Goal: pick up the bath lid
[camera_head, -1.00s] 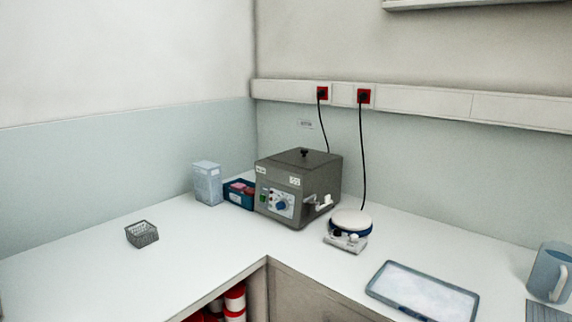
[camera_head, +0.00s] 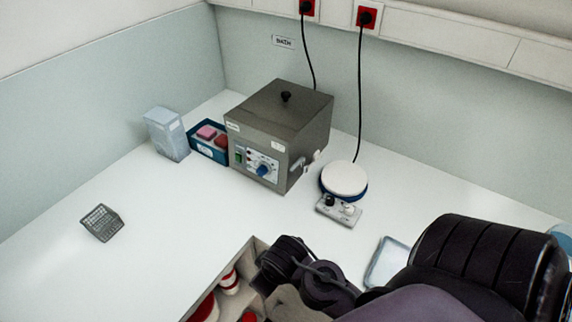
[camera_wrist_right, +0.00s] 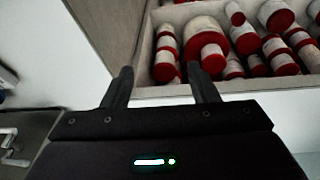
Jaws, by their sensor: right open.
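The bath (camera_head: 255,152) is a dark grey metal box on the counter, with a dial and a green switch on its front. Its flat grey lid (camera_head: 262,108) sits closed on top, with a small black knob (camera_head: 286,97) near the middle. My right arm comes in from the lower right in the head view, in front of the bath and apart from the lid. My right gripper (camera_wrist_right: 161,84) is open and empty in the right wrist view, its two dark fingers spread. The lid knob is not visible in that view. My left gripper is not in view.
A white-topped hotplate (camera_head: 344,180) stands right of the bath. A blue box (camera_head: 208,150) and a pale container (camera_head: 166,134) stand left of it. A small grey rack (camera_head: 102,222) lies farther left. Red-and-white jars (camera_wrist_right: 206,40) fill an open compartment below the counter. Cords hang behind.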

